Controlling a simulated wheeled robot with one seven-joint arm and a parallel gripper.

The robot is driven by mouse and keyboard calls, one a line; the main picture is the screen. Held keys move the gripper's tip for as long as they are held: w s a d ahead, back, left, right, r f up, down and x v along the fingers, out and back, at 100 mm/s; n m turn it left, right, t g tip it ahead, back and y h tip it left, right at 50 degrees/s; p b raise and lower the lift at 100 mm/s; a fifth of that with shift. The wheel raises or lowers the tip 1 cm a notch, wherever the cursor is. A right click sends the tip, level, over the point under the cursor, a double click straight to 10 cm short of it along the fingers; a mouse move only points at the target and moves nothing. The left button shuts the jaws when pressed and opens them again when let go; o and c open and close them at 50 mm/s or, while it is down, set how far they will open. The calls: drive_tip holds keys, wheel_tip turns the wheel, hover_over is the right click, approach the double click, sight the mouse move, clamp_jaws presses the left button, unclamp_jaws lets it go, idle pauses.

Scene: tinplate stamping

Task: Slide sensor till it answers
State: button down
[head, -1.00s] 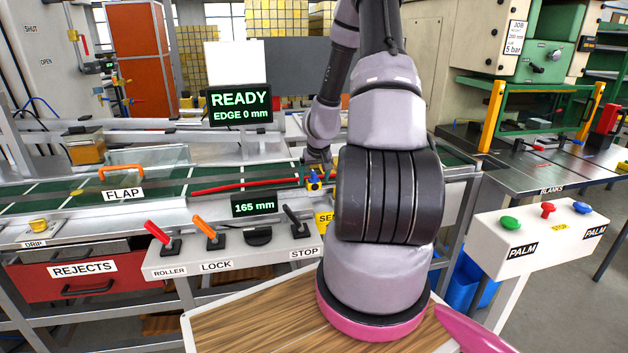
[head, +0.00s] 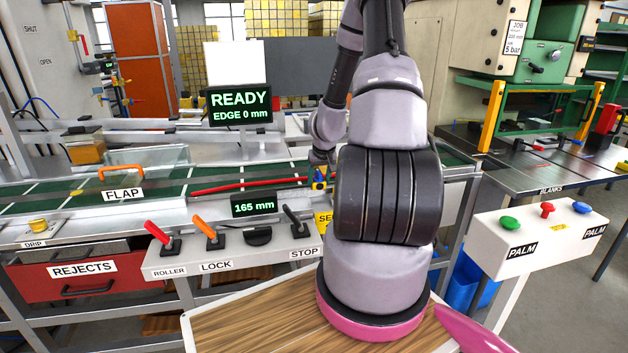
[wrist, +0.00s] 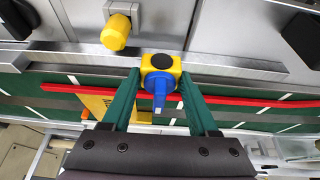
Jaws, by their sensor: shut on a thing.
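The sensor is a small yellow block with a black round top (wrist: 160,62) and a blue knob, seen in the wrist view at the metal rail beside a red strip (wrist: 230,100). My gripper (wrist: 161,82) has its green fingers on either side of the sensor and is shut on it. In the head view the sensor (head: 319,182) is a small blue and yellow spot, partly hidden by my arm. The readout (head: 254,204) shows 165 mm. The upper display (head: 239,104) reads READY, EDGE 0 mm.
A yellow knob (wrist: 116,32) stands near the sensor on the metal. The front panel has ROLLER (head: 160,236), LOCK (head: 209,234) and STOP (head: 294,220) levers. A clear flap with an orange handle (head: 121,171) covers the conveyor at left. The PALM box (head: 540,232) stands at right.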

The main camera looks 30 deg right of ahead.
drive_tip(key=shift+s+d, duration=0.15)
drive_tip(key=shift+d, duration=0.4)
drive_tip(key=shift+s+d, duration=0.15)
drive_tip(key=shift+d, duration=0.4)
drive_tip(key=shift+c, duration=0.8)
unclamp_jaws()
drive_tip(key=v, duration=1)
drive_tip(key=shift+r, duration=0.4)
drive_tip(key=shift+s+a, duration=0.1)
drive_tip(key=shift+s, duration=0.05)
